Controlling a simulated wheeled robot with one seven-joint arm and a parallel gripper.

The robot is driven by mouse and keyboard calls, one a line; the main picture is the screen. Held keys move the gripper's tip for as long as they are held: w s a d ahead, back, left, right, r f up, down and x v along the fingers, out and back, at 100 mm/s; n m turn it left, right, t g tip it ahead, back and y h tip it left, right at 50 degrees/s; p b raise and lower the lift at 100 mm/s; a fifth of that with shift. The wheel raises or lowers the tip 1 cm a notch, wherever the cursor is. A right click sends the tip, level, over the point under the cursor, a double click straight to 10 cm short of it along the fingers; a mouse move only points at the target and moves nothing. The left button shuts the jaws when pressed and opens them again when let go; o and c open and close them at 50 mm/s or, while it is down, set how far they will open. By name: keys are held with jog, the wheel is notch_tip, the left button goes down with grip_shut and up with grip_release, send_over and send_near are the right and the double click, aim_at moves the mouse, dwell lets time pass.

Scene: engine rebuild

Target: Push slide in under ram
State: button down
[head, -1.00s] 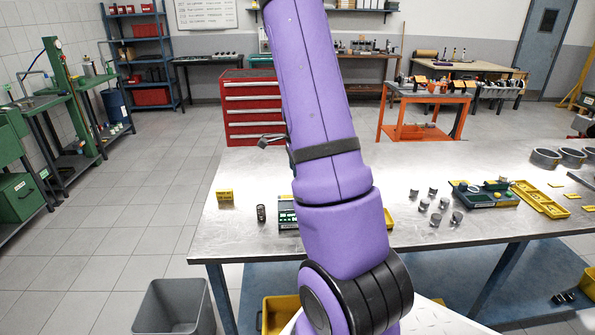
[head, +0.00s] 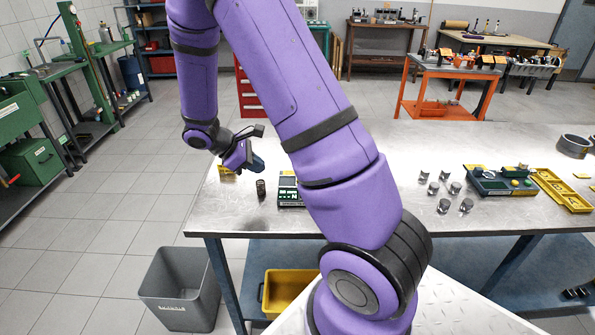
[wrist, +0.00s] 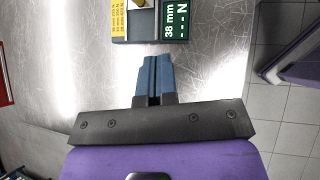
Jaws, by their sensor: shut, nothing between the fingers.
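My gripper (head: 255,165) hangs over the left end of the steel table in the head view. In the wrist view its blue fingers (wrist: 154,78) are shut together with nothing between them. A dark green device (head: 290,191) stands on the table to the right of my gripper, partly hidden by my arm. In the wrist view the device's edge (wrist: 150,40) lies just ahead of the fingertips. Its display (wrist: 176,20) reads "38 mm" and "--- N", beside a yellow label (wrist: 118,17). I cannot make out the slide or the ram.
A dark coil spring (head: 261,188) stands on the steel table (head: 375,160), left of the device. Several metal cylinders (head: 443,188) and a green fixture (head: 500,181) stand to the right. A grey bin (head: 180,290) is on the floor.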

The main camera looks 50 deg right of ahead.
jog(key=d+f+n, duration=0.1)
jog(key=d+f, duration=0.1)
jog(key=s+d+f+n+h, duration=0.1)
jog(key=d+f, duration=0.1)
jog(key=d+f+n, duration=0.2)
jog(key=shift+s+f+t, duration=0.4)
jog(key=shift+s+d+r, duration=0.1)
jog(key=shift+s+d, duration=0.15)
jog(key=shift+d, duration=0.3)
jog(key=shift+s+d, duration=0.2)
jog(key=shift+d, duration=0.3)
jog(key=shift+s+d, duration=0.2)
jog(key=shift+d, duration=0.5)
